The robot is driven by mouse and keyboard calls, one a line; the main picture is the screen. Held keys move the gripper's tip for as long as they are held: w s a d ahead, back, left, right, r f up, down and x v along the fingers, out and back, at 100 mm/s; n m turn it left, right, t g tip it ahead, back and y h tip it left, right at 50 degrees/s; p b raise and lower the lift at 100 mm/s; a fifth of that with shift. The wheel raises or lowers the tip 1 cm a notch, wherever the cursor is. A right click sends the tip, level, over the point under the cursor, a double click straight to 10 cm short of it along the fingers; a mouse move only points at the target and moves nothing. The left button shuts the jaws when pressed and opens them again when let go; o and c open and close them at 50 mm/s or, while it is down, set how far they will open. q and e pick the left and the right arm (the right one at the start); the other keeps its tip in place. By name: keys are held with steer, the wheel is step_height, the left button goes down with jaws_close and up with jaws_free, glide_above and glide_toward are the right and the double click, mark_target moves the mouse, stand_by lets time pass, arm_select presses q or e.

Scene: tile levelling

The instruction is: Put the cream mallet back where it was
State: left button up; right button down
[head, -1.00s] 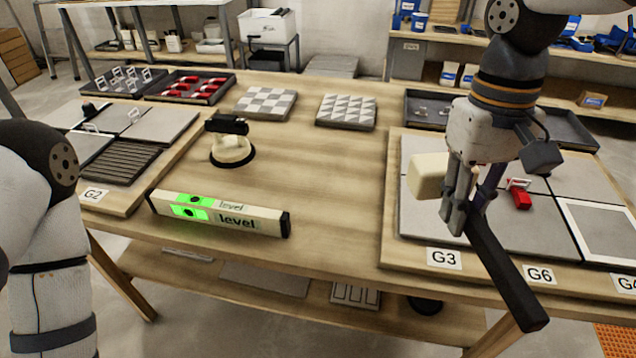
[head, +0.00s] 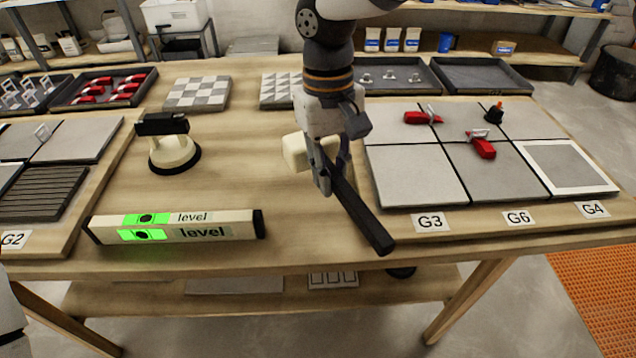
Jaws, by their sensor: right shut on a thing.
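The cream mallet has a pale block head (head: 297,152) and a long black handle (head: 362,215). My right gripper (head: 325,185) is shut on the mallet near its head. The mallet is over the strip of table between the suction cup and the G3 tile board, with its handle slanting toward the table's front edge. I cannot tell whether it touches the table. The gripper hides part of the mallet where head and handle meet. My left gripper is not in view.
A level (head: 180,227) lies at the front left, with a suction cup (head: 174,152) behind it. The G3 tile board (head: 470,225) at right carries grey tiles and red clips (head: 483,147). Patterned tiles (head: 197,93) and trays stand at the back. Table between level and mallet is clear.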

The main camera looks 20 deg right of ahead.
mark_target(323, 201)
steer(key=shift+w+a+f, duration=0.3)
steer(key=shift+w+f, duration=0.2)
steer(key=shift+f, duration=0.15)
steer(key=f, duration=0.3)
steer(key=shift+w+a+f, duration=0.1)
steer(key=shift+w+f, duration=0.05)
steer(key=shift+w, duration=0.05)
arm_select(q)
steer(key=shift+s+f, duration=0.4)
arm_select(e)
steer(key=c, duration=1.5)
jaws_free()
steer(key=r, duration=0.8)
steer(key=w+r, duration=0.1)
steer(key=r, duration=0.3)
steer(key=shift+a, duration=0.1)
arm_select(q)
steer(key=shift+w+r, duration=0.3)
